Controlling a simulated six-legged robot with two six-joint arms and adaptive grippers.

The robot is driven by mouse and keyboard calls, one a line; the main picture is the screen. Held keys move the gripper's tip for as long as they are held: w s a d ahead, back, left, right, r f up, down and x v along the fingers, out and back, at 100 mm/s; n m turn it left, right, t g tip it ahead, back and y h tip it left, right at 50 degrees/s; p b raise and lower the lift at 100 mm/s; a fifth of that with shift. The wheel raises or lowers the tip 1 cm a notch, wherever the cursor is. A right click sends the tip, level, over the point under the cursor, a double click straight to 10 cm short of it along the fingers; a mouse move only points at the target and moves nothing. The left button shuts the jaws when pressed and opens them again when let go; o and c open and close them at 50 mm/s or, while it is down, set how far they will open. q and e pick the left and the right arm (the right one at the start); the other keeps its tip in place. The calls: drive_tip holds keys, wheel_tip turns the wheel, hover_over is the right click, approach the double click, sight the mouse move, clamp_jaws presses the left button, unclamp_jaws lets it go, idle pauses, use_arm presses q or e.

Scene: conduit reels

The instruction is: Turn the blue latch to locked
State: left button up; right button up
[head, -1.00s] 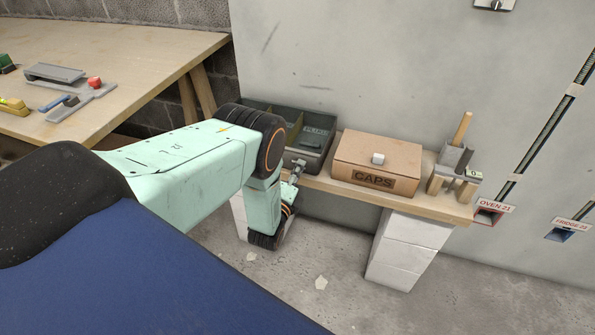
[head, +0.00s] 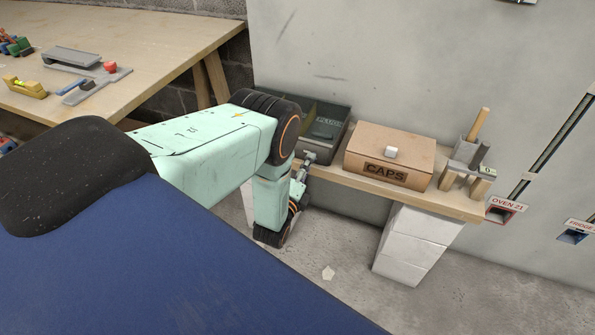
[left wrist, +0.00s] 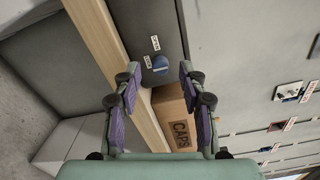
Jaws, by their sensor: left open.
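The blue latch (left wrist: 160,63) shows in the left wrist view as a small rounded blue knob on a dark grey face. Two small white labels (left wrist: 155,43) sit beside it; I cannot read them surely, nor tell the latch's setting. My left gripper (left wrist: 160,76) is open and empty, its two fingers on either side of the latch in the picture. I see no contact. In the head view my left gripper (head: 304,172) shows small and partly hidden behind my own arm, near the shelf's front edge. The latch is not visible there. My right gripper is not in view.
A brown CAPS box (head: 388,157) stands on the wooden shelf (head: 340,182), right of a dark open bin (head: 338,138). A workbench (head: 150,75) with tools is at left.

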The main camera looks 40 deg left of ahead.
use_arm(q)
drive_tip(key=v, duration=0.9)
drive_tip(key=shift+s, duration=0.35)
drive_tip(key=s+d+f+n+g+h, duration=0.1)
drive_tip(key=s+d+f+n+g, duration=0.1)
drive_tip(key=s+f+n+g, duration=0.45)
drive_tip(key=s+d+f+n+g+h, duration=0.2)
drive_tip(key=s+d+f+n+g, duration=0.15)
drive_tip(key=s+f+n, duration=0.45)
drive_tip(key=s+d+r+n+g, duration=0.3)
drive_tip(key=s+r+g, duration=0.15)
drive_tip(key=s, duration=0.55)
drive_tip(key=s+d+r+g+h, duration=0.1)
drive_tip(key=s+d+r+g, duration=0.1)
drive_tip(key=r, duration=0.6)
drive_tip(key=shift+s+n+g+h, duration=0.3)
drive_tip(key=shift+s+n+g, duration=0.2)
drive_tip(key=shift+s, duration=0.5)
